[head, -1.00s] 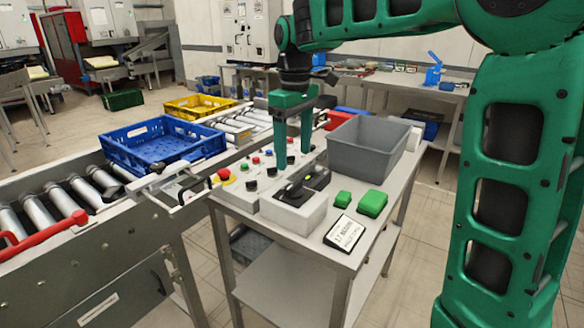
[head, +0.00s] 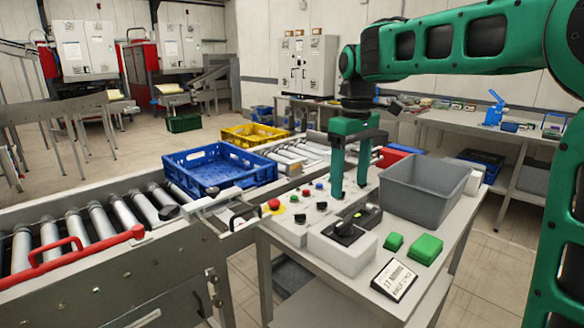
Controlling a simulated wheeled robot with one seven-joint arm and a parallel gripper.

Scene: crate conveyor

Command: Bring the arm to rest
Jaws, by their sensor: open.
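My gripper (head: 351,186) hangs from my green arm, its two fingers pointing down and apart, with nothing seen between them. It is above the control panel (head: 292,230) on the table, close behind the black lever switch (head: 347,229) on its grey box. Whether the fingertips touch the panel or the switch, I cannot tell. The switch's box (head: 340,255) stands at the front of the panel, with red, green, blue and black buttons to its left.
A grey bin (head: 430,187) stands close to the right of my gripper. Green blocks (head: 426,249) and a sign (head: 394,280) lie at the table's front right. On the roller conveyor (head: 100,232) at left sit a blue crate (head: 217,169) and a yellow crate (head: 254,135).

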